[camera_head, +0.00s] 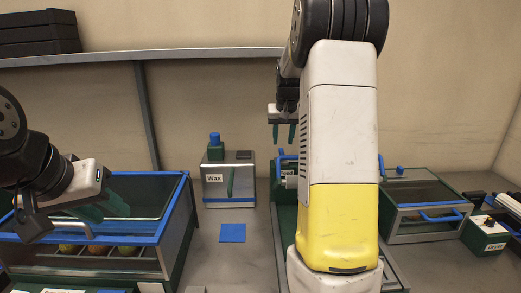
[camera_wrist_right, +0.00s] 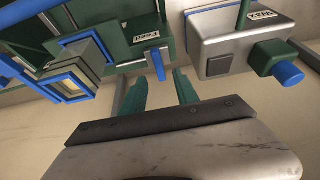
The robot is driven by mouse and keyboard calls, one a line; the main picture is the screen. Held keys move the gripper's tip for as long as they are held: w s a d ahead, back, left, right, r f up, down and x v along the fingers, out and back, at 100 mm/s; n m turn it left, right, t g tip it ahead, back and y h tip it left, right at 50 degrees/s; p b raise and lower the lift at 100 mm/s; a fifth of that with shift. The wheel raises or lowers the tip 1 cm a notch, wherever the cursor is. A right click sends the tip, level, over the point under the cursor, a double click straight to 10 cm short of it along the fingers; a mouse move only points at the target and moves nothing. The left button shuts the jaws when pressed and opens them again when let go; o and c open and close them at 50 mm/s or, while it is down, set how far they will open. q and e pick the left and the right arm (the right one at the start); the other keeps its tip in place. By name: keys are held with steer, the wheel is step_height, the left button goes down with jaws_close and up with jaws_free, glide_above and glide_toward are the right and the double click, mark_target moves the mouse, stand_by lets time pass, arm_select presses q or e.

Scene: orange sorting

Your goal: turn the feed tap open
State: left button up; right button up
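The feed tap is probably the short blue lever (camera_wrist_right: 157,64) beside a small white label (camera_wrist_right: 146,36) on a green housing in the right wrist view. The label is upside down and too small to read surely. My right gripper (camera_wrist_right: 160,92) is open and empty, its two green fingertips just short of the lever, one to each side of it in the picture. In the head view my right gripper (camera_head: 284,133) hangs above the green machine (camera_head: 284,212), largely hidden by my right arm. My left gripper (camera_head: 103,207) looks open and empty over the blue-edged bin at left.
A grey Wax box (camera_head: 229,183) with a blue-topped knob stands left of the machine. The blue-edged bin (camera_head: 177,215) holds several fruits. A glass-lidded box (camera_head: 424,231) and a green Dryer box (camera_head: 486,237) stand at right. A blue square (camera_head: 232,233) lies on the table.

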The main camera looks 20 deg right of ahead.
mark_target(282, 152)
steer(key=x, duration=0.6)
jaws_close()
